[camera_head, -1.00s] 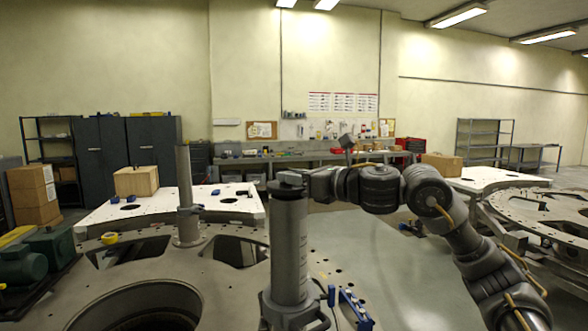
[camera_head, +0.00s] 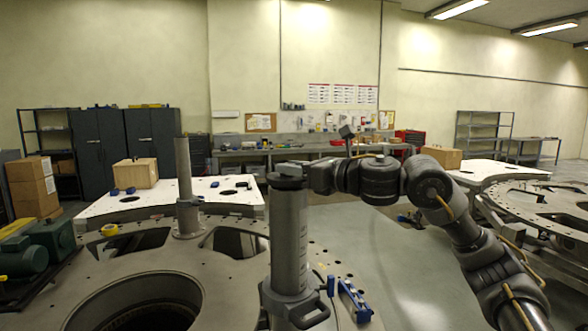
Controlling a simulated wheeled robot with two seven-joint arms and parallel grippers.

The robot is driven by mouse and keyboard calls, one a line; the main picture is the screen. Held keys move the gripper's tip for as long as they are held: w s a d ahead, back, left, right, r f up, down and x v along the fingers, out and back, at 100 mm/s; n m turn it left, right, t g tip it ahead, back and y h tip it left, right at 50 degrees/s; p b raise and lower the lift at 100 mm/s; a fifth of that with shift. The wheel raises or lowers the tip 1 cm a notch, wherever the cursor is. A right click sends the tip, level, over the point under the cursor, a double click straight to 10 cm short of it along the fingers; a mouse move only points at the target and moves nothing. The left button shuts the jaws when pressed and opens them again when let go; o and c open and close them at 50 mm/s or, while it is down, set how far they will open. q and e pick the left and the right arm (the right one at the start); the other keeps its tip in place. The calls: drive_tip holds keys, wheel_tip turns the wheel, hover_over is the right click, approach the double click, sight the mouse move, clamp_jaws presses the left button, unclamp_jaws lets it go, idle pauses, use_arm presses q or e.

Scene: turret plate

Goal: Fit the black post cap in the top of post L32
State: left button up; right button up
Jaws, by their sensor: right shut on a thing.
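A grey upright post (camera_head: 289,245) stands in the centre foreground on the turret plate (camera_head: 228,285). Small vertical marking shows on its side, too small to read. A dark round cap (camera_head: 287,182) sits at the top of this post; I cannot tell how deep it is in. My right gripper (camera_head: 290,170) comes in from the right and is shut on the cap, right over the post top. The fingers partly hide the cap. My left gripper is out of view.
A second, thinner post (camera_head: 184,190) stands on the plate to the left. The plate has a large round opening and several cut-outs. A blue tool (camera_head: 355,302) lies beside the post's base. A white plate (camera_head: 150,198) with a cardboard box (camera_head: 134,173) lies behind.

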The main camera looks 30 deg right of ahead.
drive_tip(key=shift+f+b, duration=0.6)
drive_tip(key=shift+b, duration=0.05)
idle(0.7)
drive_tip(key=o, duration=0.8)
drive_tip(key=b+v, duration=0.2)
drive_tip(key=v, duration=0.9)
drive_tip(key=shift+s+r, duration=0.1)
idle(0.5)
